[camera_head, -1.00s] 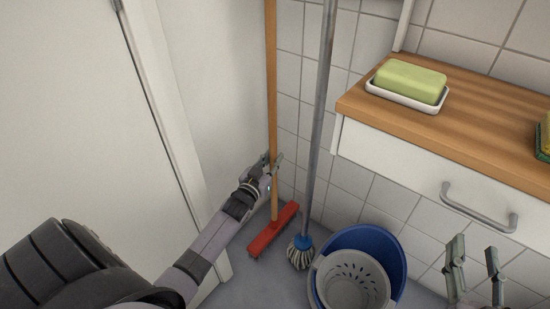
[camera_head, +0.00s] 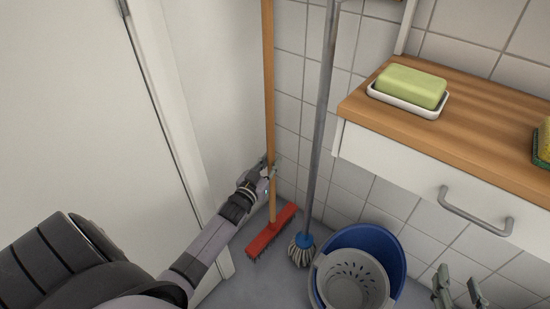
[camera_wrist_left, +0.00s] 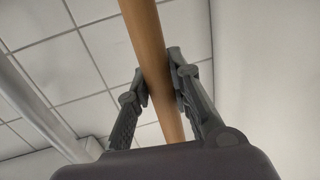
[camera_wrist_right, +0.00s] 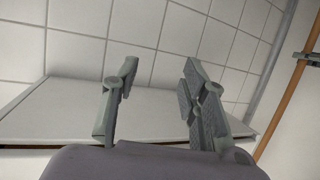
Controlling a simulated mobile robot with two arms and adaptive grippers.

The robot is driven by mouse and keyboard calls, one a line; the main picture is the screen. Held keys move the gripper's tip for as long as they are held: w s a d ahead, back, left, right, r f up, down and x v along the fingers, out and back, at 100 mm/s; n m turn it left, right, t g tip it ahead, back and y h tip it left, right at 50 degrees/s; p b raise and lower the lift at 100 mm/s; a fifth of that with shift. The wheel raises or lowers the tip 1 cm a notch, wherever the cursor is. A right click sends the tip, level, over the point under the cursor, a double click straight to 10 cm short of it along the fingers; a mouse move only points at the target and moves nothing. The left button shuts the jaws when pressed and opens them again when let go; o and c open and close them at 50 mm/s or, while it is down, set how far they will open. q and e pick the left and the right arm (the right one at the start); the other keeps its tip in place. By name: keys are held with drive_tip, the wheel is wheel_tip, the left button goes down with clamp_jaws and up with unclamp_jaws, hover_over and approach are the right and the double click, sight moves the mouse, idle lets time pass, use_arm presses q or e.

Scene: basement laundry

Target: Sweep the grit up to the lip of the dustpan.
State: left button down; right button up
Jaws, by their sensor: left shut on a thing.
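A broom with a long wooden handle (camera_head: 269,92) and a red head (camera_head: 270,232) stands nearly upright in the corner, its bristles at the floor. My left gripper (camera_head: 268,172) is shut on the lower part of the handle. The left wrist view shows the handle (camera_wrist_left: 148,48) between the two fingers. My right gripper (camera_head: 459,291) is low at the right, in front of the tiled wall below the drawer. In the right wrist view its fingers (camera_wrist_right: 155,95) are apart with nothing between them. I see no grit or dustpan.
A mop (camera_head: 303,245) with a grey pole leans just right of the broom. A blue bucket (camera_head: 394,254) with a grey wringer basket (camera_head: 352,283) stands beside it. A wooden counter (camera_head: 460,135) carries green soap (camera_head: 411,85) in a white dish.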

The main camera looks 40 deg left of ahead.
use_arm(q)
drive_tip(key=s+a+p, duration=0.1)
drive_tip(key=s+p, duration=0.5)
drive_tip(key=s, duration=0.7)
drive_tip(key=shift+s+r, duration=0.15)
drive_tip(key=shift+s, duration=0.2)
use_arm(e)
drive_tip(key=s+d+f+g+h, duration=0.1)
drive_tip(key=s+d+f+g, duration=0.2)
drive_tip(key=s+f+g, duration=0.2)
drive_tip(key=s+d+f+g+h, duration=0.1)
drive_tip(key=s+d+f+g, duration=0.2)
drive_tip(key=s, duration=0.7)
wheel_tip(320, 180, down, 2)
drive_tip(key=g, duration=0.2)
drive_tip(key=shift+d+m+g+h, duration=0.15)
drive_tip(key=shift+m+g+h, duration=0.15)
drive_tip(key=shift+h, duration=0.1)
use_arm(q)
drive_tip(key=shift+a, duration=0.1)
use_arm(e)
drive_tip(key=shift+f, duration=0.1)
